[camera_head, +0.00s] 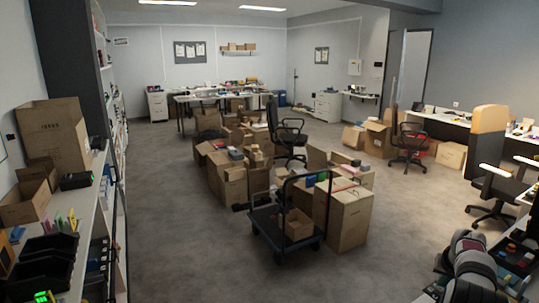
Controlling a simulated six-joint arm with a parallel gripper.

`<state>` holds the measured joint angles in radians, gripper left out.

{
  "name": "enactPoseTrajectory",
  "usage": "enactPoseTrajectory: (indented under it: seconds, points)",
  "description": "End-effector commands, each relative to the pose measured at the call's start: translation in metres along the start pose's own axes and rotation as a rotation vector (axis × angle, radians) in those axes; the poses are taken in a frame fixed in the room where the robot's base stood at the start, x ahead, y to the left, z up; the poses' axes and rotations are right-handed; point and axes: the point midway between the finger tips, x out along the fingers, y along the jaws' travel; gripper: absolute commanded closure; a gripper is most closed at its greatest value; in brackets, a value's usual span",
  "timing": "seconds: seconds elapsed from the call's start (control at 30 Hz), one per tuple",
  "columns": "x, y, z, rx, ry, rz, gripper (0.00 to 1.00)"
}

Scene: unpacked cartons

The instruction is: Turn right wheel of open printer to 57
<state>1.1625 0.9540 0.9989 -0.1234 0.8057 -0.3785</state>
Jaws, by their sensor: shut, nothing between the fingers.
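I cannot make out an open printer or a numbered wheel for certain in this wide view. A dark unit with small coloured parts (515,256) is at the lower right, beside my grey and black arm; I cannot tell what it is. My arm rises from the bottom edge there. No gripper fingers can be made out, so their place relative to any wheel is not shown.
A black trolley (262,222) with a carton on it stands mid-floor, beside a tall carton (350,217) and many others. An office chair (495,190) is at the right. A cluttered white shelf (75,215) lines the left. Grey floor (175,250) is clear between.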

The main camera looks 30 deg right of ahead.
Motion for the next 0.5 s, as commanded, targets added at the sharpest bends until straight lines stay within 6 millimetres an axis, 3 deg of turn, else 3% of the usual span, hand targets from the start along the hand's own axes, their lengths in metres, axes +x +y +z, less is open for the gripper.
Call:
enactPoseTrajectory:
  seconds: [0.17, 0.4, 0.5]
  points:
    - [-0.014, 0.0, -0.008, 0.0, 0.0, 0.0, 1.0]
    - [-0.014, 0.001, -0.008, -0.003, -0.002, -0.001, 1.0]
    - [-0.011, 0.01, -0.011, -0.064, -0.019, -0.027, 1.0]
